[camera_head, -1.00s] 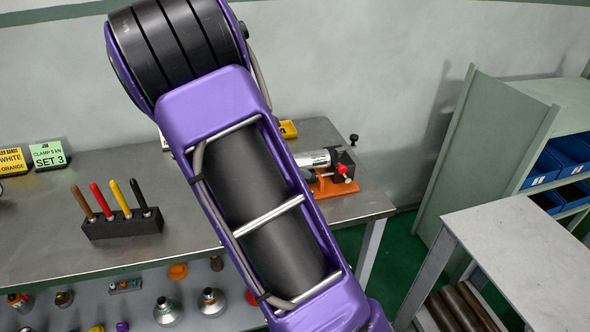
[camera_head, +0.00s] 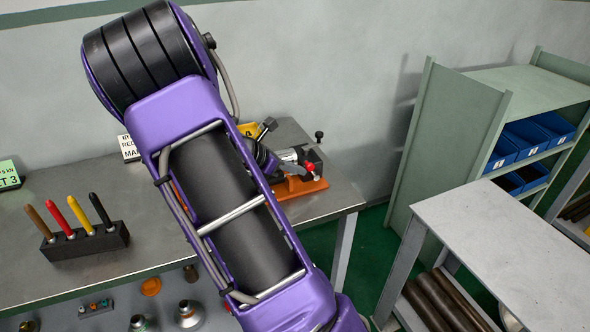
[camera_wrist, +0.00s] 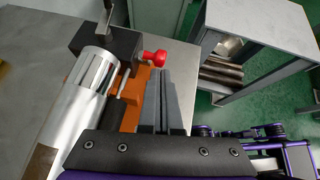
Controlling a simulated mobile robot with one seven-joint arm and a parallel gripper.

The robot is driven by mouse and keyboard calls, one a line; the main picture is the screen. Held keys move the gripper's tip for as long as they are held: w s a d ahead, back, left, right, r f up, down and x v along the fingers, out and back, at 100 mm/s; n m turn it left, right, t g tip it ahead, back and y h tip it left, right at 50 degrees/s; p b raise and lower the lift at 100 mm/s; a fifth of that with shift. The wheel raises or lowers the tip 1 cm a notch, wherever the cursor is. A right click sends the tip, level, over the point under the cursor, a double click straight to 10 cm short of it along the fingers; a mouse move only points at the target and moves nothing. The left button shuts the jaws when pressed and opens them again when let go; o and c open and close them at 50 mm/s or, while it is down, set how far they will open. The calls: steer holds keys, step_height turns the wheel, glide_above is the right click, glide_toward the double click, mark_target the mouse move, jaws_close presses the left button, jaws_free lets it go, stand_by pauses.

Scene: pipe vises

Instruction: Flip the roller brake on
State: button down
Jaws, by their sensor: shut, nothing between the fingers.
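The pipe vise shows in the wrist view with an orange base (camera_wrist: 132,108) and a black block (camera_wrist: 108,45). A red knob (camera_wrist: 154,58) sticks out from the block's right side. A shiny pipe (camera_wrist: 85,105) runs from the block toward the lower left. A small metal pin or lever (camera_wrist: 123,83) stands between pipe and fingers. I cannot tell which part is the roller brake. My gripper (camera_wrist: 162,75) is shut and empty, its fingertips just below the red knob; contact is unclear. In the head view the vise's orange base (camera_head: 300,187) is partly hidden by my arm.
The steel bench (camera_head: 90,225) holds a black block of coloured handles (camera_head: 85,243) at left. A grey table (camera_head: 480,235) with pipes beneath stands at right, before a green shelf (camera_head: 440,140) with blue bins. Green floor shows between bench and table.

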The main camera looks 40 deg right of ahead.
steer(key=shift+r, duration=0.15)
steer(key=shift+d+r+y+p, duration=0.15)
steer(key=shift+d+y+p, duration=0.2)
steer(key=shift+p, duration=0.4)
